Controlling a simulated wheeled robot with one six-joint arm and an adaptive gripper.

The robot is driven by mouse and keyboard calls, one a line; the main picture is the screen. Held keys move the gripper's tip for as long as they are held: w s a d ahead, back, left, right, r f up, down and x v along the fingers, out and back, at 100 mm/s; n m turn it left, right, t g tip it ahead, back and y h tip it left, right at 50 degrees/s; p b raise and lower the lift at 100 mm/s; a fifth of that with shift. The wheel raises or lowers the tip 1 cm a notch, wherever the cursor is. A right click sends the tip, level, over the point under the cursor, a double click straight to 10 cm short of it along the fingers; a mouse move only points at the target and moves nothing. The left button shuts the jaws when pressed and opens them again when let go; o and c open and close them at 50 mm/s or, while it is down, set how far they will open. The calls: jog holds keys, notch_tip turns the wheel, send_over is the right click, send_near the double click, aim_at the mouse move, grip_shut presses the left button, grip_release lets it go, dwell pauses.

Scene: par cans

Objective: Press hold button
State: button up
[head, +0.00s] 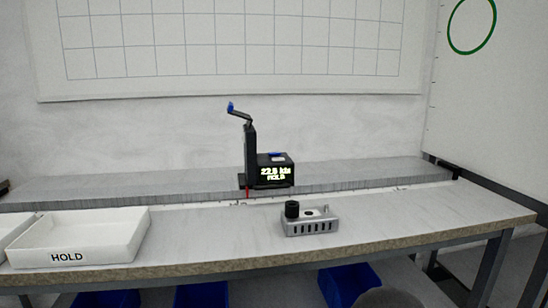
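A black device (250,160) stands at the middle of the bench, by the raised back shelf. Its lit display (276,174) shows a number that looks like 22.8 and a second line that seems to read HOLD. A small blue patch (277,156) lies on top of the display box; I cannot tell whether it is the hold button. A crank arm with a blue end (231,107) rises at the device's upper left. My gripper is not in view.
A white tray labelled HOLD (68,257) sits at the left of the bench (430,218). A slotted metal block (322,224) with a black cylinder (292,209) stands in front of the device. The bench's right side is clear. Blue bins (345,283) lie below.

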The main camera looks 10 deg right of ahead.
dwell(0.3)
grip_shut()
dwell(1.1)
